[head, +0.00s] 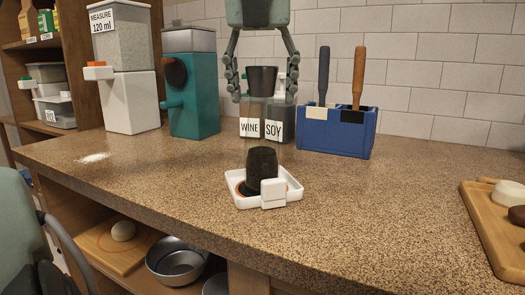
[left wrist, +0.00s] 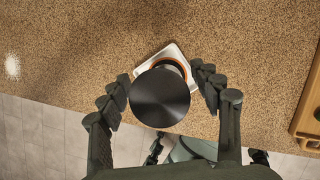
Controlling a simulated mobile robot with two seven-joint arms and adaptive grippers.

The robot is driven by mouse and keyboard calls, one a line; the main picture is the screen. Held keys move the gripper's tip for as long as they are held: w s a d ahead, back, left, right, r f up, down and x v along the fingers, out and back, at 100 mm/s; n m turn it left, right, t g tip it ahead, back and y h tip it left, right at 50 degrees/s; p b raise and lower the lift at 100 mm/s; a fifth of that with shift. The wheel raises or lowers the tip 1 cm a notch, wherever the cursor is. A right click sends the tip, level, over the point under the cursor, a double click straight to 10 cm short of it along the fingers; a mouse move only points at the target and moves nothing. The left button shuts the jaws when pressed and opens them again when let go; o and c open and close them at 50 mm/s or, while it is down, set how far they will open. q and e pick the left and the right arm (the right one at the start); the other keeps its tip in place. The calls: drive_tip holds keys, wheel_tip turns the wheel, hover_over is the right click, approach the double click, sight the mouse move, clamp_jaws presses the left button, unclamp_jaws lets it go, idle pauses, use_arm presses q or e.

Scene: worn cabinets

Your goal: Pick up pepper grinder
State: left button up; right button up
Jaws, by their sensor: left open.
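The pepper grinder (head: 262,166) appears to be the dark upright cylinder standing on a small white tray (head: 291,190). In the left wrist view, a round black disc (left wrist: 160,97) lies between the open fingers, with gaps at both sides. It covers much of the tray (left wrist: 143,68).
WINE (head: 249,128) and SOY (head: 274,130) containers, a blue holder (head: 336,144) with two handled tools and a teal machine (head: 194,105) stand behind. A wooden board (head: 487,225) lies at the right. The counter around the tray is clear; its front edge is close.

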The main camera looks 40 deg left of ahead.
use_arm(q)
drive_tip(key=shift+x, duration=0.85)
drive_tip(key=shift+c, duration=0.4)
drive_tip(key=shift+r, duration=0.1)
clamp_jaws()
